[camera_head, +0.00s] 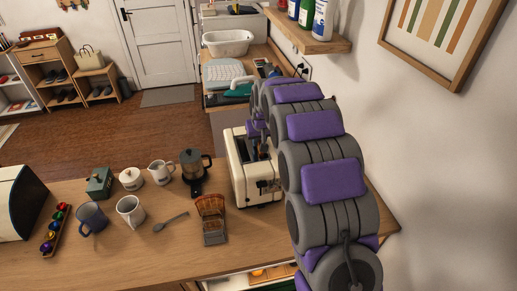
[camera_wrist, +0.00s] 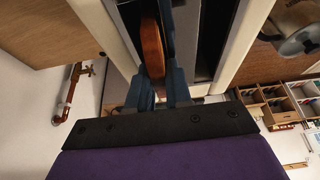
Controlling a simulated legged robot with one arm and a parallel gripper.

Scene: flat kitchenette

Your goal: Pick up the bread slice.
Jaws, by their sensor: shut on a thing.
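The cream toaster (camera_head: 240,172) stands on the wooden counter below my arm. My gripper (camera_head: 258,140) is over its top, partly hidden by the arm. In the wrist view, my gripper (camera_wrist: 158,82) has its blue-grey fingers close together at the toaster slot. They are shut on the brown bread slice (camera_wrist: 152,45), which stands on edge between the toaster's pale walls (camera_wrist: 108,28). How deep the slice sits in the slot I cannot tell.
A dark pot (camera_head: 192,163), a white mug (camera_head: 131,211), a blue mug (camera_head: 91,217) and a spoon (camera_head: 171,221) are farther left. The wall is close on the right.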

